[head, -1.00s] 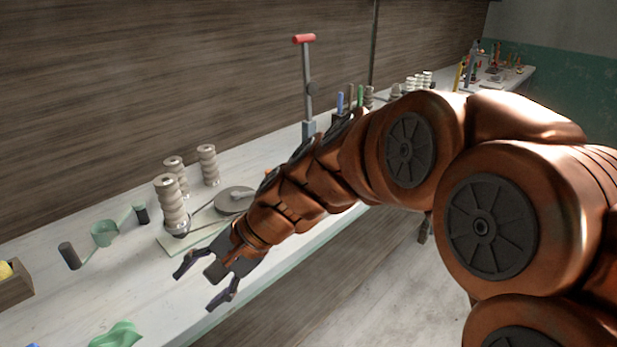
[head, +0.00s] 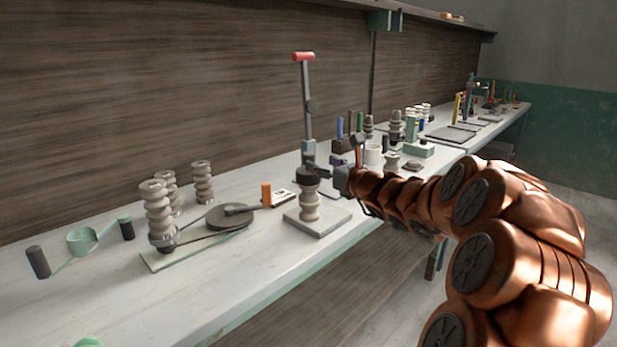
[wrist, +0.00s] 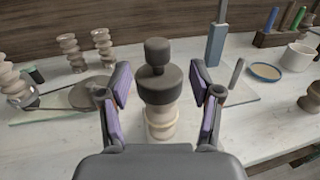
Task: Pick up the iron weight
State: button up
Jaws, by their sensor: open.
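The iron weight (head: 309,174) is a dark, squat cylinder. In the wrist view the weight (wrist: 158,86) shows a narrower dark knob on top. It sits upright on a pale ribbed clay piece (head: 310,205), which stands on a grey square slab (head: 332,217). My gripper (head: 325,171) reaches the weight from the right in the head view. In the wrist view my gripper (wrist: 160,80) is open, with one purple-padded finger on each side of the weight. Gaps show between the pads and the weight. The clay piece's lower part is partly hidden by the gripper body.
A flat board with a dark disc (head: 229,217) and several ribbed pale pieces (head: 158,212) stand to the left. A tall red-handled lever press (head: 307,110) rises behind the weight. An orange-handled tool (head: 266,194) lies nearby. The bench front at left is mostly clear.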

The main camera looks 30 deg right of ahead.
aim_at(313, 159)
jog(key=shift+w+a+r+p, duration=0.1)
jog(key=shift+w+a+p, duration=0.05)
jog(key=shift+w, duration=1.45)
jog(key=shift+w+a+p, duration=0.1)
jog(key=shift+w+p, duration=0.05)
jog(key=shift+w, duration=1.45)
grip_shut()
